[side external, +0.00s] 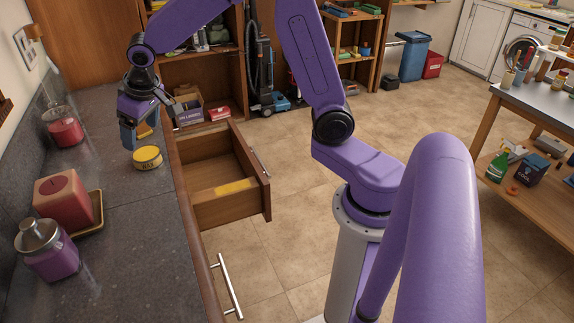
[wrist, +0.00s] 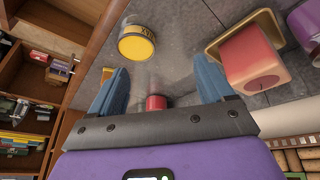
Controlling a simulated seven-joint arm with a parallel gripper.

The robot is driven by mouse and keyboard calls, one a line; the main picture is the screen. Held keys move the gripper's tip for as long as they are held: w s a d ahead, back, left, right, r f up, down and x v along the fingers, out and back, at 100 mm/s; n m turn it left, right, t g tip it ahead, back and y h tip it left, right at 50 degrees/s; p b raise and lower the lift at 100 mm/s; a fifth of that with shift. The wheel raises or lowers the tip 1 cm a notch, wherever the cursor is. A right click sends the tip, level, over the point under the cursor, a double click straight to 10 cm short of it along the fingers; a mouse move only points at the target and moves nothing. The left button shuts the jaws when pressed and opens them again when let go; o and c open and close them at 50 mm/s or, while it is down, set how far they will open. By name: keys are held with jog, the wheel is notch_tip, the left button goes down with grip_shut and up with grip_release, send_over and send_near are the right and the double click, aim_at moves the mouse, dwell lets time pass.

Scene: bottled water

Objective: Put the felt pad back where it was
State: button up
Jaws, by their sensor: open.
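My gripper (side external: 128,137) is open and empty above the dark counter, close to a round yellow tin (side external: 148,157). In the wrist view its two blue fingers (wrist: 160,82) are wide apart, with nothing held between them. The tin (wrist: 137,40) is beyond the fingertips, with dark lettering on its side. A flat yellow piece (side external: 233,187) lies in the open wooden drawer (side external: 200,209); it may be the felt pad, but I cannot be sure. Another yellow thing (side external: 145,130) shows just behind my gripper, partly hidden.
A red block candle (side external: 65,200) on a tray and a lidded purple jar (side external: 50,252) stand at the near left of the counter (side external: 130,230). A lidded red jar (side external: 64,128) stands by the wall. The drawer juts out beside the counter edge.

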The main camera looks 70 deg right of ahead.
jog(key=s+a+n+g+y, duration=0.1)
jog(key=s+a+n, duration=0.15)
jog(key=s, duration=0.65)
jog(key=s+a+n+g, duration=0.1)
jog(key=s+a+n, duration=0.15)
jog(key=s, duration=0.55)
jog(key=s+d+n+g, duration=0.1)
jog(key=s+d+n, duration=0.1)
jog(key=s, duration=0.7)
jog(key=s+d+f+n+g, duration=0.1)
jog(key=s+d+n, duration=0.2)
jog(key=s, duration=0.6)
jog(key=shift+d+f+n, duration=0.25)
jog(key=shift+n, duration=0.45)
